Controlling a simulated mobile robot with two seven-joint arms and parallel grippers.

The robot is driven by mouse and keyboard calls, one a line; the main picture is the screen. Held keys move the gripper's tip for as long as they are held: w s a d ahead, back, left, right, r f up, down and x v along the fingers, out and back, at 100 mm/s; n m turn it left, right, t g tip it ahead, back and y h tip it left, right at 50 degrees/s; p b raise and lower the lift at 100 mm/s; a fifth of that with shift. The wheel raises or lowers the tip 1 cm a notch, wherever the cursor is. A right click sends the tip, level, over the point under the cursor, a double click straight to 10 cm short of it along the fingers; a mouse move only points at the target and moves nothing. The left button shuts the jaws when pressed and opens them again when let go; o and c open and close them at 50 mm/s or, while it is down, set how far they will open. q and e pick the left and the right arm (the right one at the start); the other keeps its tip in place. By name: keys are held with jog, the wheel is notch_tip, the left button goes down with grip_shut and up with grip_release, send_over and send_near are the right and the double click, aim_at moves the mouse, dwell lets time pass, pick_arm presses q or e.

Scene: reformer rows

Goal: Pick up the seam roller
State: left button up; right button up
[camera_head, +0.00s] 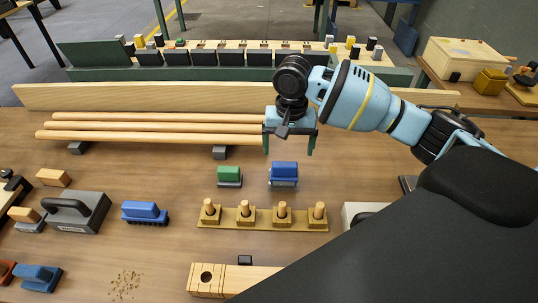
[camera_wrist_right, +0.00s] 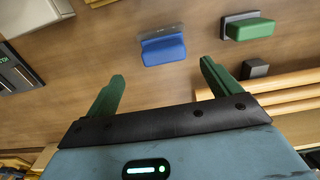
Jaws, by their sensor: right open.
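No object in view is plainly a seam roller, and I cannot tell which one it is. A blue-topped block with a grey base (camera_head: 284,172) sits on the table just in front of my right gripper (camera_head: 288,150). The same blue block (camera_wrist_right: 163,49) shows beyond the fingertips in the right wrist view. A green-topped block (camera_head: 229,174) sits to its left and also shows in the wrist view (camera_wrist_right: 250,29). My right gripper has its green fingers spread, pointing down, with nothing between them (camera_wrist_right: 162,72). My left gripper is out of view.
Long wooden rods (camera_head: 150,127) lie on dark supports behind the blocks. A wooden rack with several pegs (camera_head: 264,223) stands in front. A blue brush (camera_head: 145,211) and a grey handled float (camera_head: 75,212) lie at left. Bare table (camera_head: 150,180) lies between.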

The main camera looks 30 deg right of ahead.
aim_at(285, 164)
jog(key=shift+w+r, duration=0.1)
jog(key=shift+w, duration=0.2)
jog(key=shift+s, duration=0.25)
jog(key=shift+s+f, duration=0.1)
jog(key=shift+f, duration=1.35)
jog(key=f, duration=0.4)
jog(key=shift+w+a+f+b, duration=0.2)
jog(key=shift+a+f+b, duration=0.05)
jog(key=shift+f+b, duration=0.15)
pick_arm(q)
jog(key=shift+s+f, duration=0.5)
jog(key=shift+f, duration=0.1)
